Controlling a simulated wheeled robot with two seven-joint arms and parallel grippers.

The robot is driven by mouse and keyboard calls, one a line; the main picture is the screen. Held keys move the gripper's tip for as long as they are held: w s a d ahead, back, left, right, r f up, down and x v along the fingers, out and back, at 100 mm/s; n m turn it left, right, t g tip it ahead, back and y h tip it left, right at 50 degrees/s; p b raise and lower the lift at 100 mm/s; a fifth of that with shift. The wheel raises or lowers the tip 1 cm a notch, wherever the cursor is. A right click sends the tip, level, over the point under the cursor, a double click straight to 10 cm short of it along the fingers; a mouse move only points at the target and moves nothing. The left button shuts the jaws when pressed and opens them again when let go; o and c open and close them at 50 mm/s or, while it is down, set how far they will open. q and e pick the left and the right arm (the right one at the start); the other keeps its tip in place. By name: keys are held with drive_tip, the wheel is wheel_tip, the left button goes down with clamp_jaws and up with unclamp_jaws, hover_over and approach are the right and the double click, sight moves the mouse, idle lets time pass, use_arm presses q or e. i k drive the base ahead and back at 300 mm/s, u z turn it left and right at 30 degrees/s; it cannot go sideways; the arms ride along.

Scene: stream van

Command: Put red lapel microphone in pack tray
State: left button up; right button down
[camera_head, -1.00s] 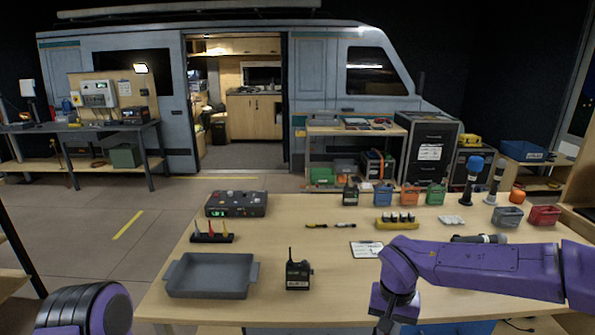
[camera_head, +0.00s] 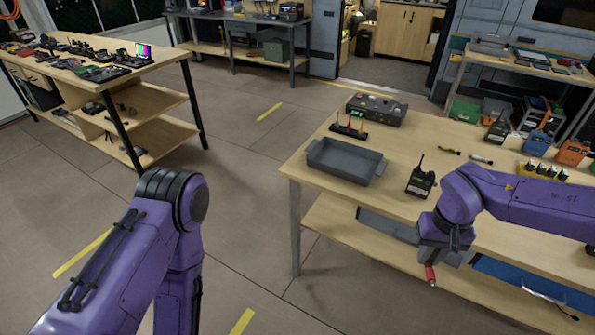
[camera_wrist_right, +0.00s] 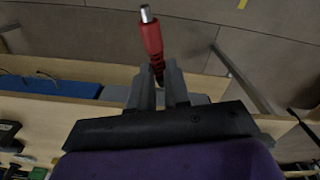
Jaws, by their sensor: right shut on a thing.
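The red lapel microphone (camera_head: 431,275) is a small red piece hanging below my right gripper (camera_head: 432,262), in front of the table's front edge. In the right wrist view the red microphone (camera_wrist_right: 151,40) has a silver tip and points away from the jaws. The right gripper (camera_wrist_right: 160,84) is shut on its dark lower end, which the fingers partly hide. The pack tray (camera_head: 322,163), a grey open tray with end handles, lies on the table to the left of my right gripper. It looks empty. My left arm shows at the left; its gripper is out of view.
A black radio (camera_head: 420,180) stands between the tray and my right arm. A control box (camera_head: 377,110) and a rack with coloured pieces (camera_head: 349,133) are behind the tray. The table (camera_head: 300,172) has a lower shelf. Floor is clear left of it.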

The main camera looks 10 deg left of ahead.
sight(344, 162)
drive_tip(key=u, duration=1.35)
drive_tip(key=i, duration=1.1)
drive_tip(key=z, duration=0.6)
drive_tip(key=i, duration=0.75)
drive_tip(key=z, duration=0.8)
